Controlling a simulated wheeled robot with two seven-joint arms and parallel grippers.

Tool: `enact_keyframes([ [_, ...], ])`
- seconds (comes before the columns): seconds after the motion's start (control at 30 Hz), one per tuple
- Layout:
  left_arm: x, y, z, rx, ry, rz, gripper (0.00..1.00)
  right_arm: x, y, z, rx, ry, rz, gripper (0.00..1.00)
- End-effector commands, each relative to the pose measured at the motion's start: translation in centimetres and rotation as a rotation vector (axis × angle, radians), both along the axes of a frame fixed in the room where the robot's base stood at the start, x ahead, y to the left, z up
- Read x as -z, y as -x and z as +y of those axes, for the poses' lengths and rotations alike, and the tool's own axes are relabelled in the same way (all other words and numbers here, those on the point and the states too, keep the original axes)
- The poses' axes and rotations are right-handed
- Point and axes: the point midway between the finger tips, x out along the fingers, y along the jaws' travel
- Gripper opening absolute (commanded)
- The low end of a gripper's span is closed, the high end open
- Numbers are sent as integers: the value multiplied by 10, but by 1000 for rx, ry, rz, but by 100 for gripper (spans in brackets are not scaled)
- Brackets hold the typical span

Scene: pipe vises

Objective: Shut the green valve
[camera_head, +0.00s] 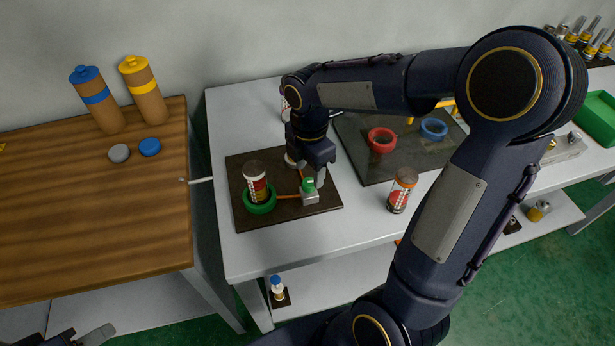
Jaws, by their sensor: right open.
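The green valve (308,184) is a small green handle on a light metal block, on a dark square board on the white table. An orange pipe joins it to a green ring (261,205), in which a labelled can (254,178) stands. My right gripper (315,178) points down right at the valve and is open, with its fingers close around or beside the handle. Whether they touch it I cannot tell. Part of the valve and of the pipe behind is hidden by the gripper. Part of my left gripper (92,337) shows at the bottom left corner, cut off by the edge.
A second dark board with a red ring (381,140) and a blue ring (433,128) lies to the right. An orange-and-white can (402,190) stands between the boards. A wooden table (80,220) at left holds two tall bottles. A green bin (596,118) is at far right.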

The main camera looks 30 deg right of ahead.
Motion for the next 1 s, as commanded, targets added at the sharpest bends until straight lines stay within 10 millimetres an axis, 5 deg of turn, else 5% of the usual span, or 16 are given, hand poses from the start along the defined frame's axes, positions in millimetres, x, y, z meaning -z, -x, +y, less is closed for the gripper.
enact_keyframes([
  [0.2, 1, 0, 0, 0, 0, 0, 36, 27, 0, 0, 2, -1, 1, 50],
  [0.57, 1, 0, 0, 0, 0, 0, 36, 33, 0, 0, 3, -1, -1, 50],
  [0.9, 1, 0, 0, 0, 0, 0, 36, 33, 0, 0, 3, -1, -1, 6],
  [1.0, 1, 0, 0, 0, 0, 0, 36, 33, 0, 0, 5, -1, -1, 6],
])
